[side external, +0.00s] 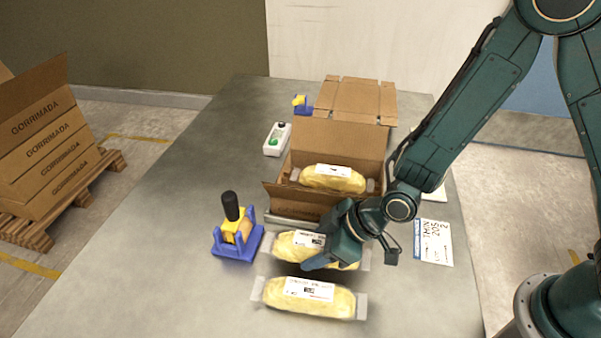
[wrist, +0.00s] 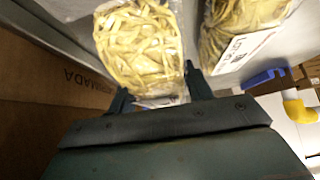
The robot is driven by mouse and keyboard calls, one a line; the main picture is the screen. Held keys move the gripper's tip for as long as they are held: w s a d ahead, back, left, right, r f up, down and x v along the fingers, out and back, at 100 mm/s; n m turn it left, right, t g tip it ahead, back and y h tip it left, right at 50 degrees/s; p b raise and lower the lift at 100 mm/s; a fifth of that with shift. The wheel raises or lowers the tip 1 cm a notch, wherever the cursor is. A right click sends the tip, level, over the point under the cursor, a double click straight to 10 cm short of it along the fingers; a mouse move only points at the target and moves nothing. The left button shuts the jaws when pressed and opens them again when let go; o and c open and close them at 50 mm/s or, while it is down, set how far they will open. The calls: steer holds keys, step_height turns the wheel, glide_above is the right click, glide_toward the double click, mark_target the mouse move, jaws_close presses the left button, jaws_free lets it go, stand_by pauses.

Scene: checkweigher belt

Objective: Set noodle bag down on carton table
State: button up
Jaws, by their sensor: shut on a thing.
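My gripper (side external: 318,262) is shut on a yellow noodle bag (side external: 290,244) with a white label and clear ends, low over the grey carton table (side external: 190,190). I cannot tell whether that bag touches the table. In the wrist view, the fingers of my gripper (wrist: 158,92) stand on both sides of the held noodle bag (wrist: 140,42). A second noodle bag (side external: 308,298) lies flat on the table in front of it, and also shows in the wrist view (wrist: 238,30). A third noodle bag (side external: 333,179) sits in the open carton (side external: 298,203) behind.
A blue tape dispenser (side external: 237,240) with a dark handle stands left of the held bag. A white button box (side external: 277,139) and a small blue-yellow item (side external: 301,105) are farther back. A printed sheet (side external: 433,242) lies at the right. The table's left side is clear.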

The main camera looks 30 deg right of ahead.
steer(key=shift+f, duration=1.5)
steer(key=shift+f, duration=0.15)
steer(key=o, duration=0.9)
steer(key=shift+o, duration=0.2)
steer(key=shift+s+d+r, duration=0.15)
steer(key=shift+r, duration=0.35)
steer(key=shift+v, duration=3.35)
steer(key=shift+r, duration=0.1)
